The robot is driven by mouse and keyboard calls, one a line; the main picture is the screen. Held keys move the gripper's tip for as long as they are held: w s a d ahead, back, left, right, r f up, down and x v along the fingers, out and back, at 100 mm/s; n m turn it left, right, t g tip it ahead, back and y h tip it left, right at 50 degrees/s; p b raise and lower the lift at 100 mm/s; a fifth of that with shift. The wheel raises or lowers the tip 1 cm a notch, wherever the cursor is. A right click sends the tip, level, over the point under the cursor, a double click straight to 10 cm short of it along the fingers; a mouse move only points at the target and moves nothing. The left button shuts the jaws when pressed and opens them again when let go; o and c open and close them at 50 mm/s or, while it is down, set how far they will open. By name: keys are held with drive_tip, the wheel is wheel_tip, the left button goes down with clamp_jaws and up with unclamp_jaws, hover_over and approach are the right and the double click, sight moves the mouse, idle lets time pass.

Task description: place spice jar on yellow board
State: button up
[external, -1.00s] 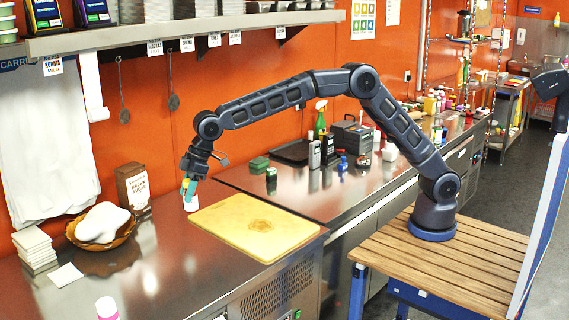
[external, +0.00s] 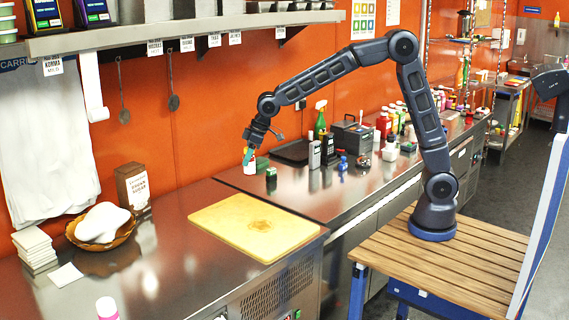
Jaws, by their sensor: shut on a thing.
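The yellow board (external: 228,235) lies flat on the steel counter near its front edge, with a darker mark on it and nothing standing on it. My gripper (external: 249,157) points downward and is shut on a small white spice jar (external: 250,169). The jar appears upright, above and beyond the board's back edge in the picture. Its height over the counter is hard to judge. The fingers hide the jar's upper part.
A basket (external: 92,245) and brown box (external: 133,186) stand left.

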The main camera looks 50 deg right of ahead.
wheel_tip(320, 180, down, 20)
drive_tip(key=shift+r, duration=0.15)
idle(0.5)
drive_tip(key=o, duration=1.1)
drive_tip(key=shift+c, duration=0.2)
drive_tip(key=v, duration=1.2)
drive_tip(key=shift+d, duration=0.1)
